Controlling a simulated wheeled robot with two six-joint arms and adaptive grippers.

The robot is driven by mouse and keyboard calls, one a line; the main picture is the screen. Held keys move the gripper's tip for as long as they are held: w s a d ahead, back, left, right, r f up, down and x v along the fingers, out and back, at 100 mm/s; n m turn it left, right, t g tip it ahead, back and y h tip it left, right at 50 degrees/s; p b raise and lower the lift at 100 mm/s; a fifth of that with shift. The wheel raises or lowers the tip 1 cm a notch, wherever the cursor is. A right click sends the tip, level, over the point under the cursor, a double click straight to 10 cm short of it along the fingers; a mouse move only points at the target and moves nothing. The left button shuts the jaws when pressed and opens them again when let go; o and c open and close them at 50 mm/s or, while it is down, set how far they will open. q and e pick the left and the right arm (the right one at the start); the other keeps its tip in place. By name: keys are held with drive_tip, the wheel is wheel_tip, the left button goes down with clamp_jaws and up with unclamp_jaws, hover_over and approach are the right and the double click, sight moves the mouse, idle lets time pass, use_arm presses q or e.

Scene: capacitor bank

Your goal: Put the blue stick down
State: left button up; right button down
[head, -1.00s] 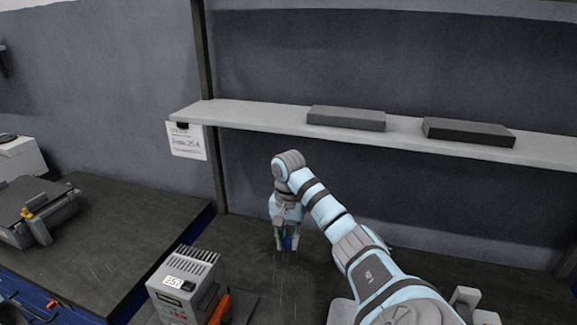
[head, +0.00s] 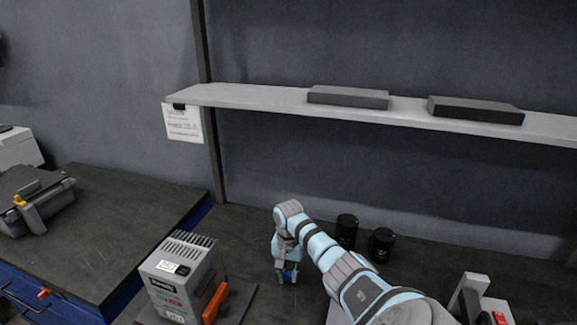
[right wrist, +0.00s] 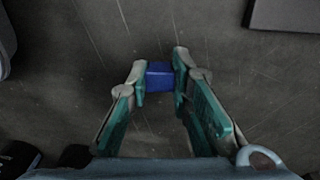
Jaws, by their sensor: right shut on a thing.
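The blue stick (right wrist: 160,76) is between the fingertips of my right gripper (right wrist: 160,80) in the right wrist view, seen end-on as a small blue block. The right gripper is shut on it. In the head view the right gripper (head: 287,274) points down low over the dark bench top (head: 250,222), with a bit of blue (head: 290,266) showing at its fingers. I cannot tell whether the stick touches the bench. My left gripper is not in view.
A grey device with an orange handle (head: 180,278) stands left of the right gripper. Two black cylinders (head: 347,230) (head: 381,245) stand behind the arm. A shelf (head: 240,98) with two dark boxes (head: 348,97) (head: 475,110) runs above. Bare bench surrounds the gripper.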

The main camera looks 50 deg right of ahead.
sight(288, 273)
drive_tip(key=shift+f, duration=0.25)
drive_tip(key=shift+f, duration=0.3)
drive_tip(key=c, duration=1.4)
unclamp_jaws()
drive_tip(key=shift+c, duration=0.2)
wheel_tip(288, 273, up, 13)
drive_tip(key=p, duration=0.3)
drive_tip(key=shift+r+p, duration=0.15)
drive_tip(key=shift+p, duration=0.25)
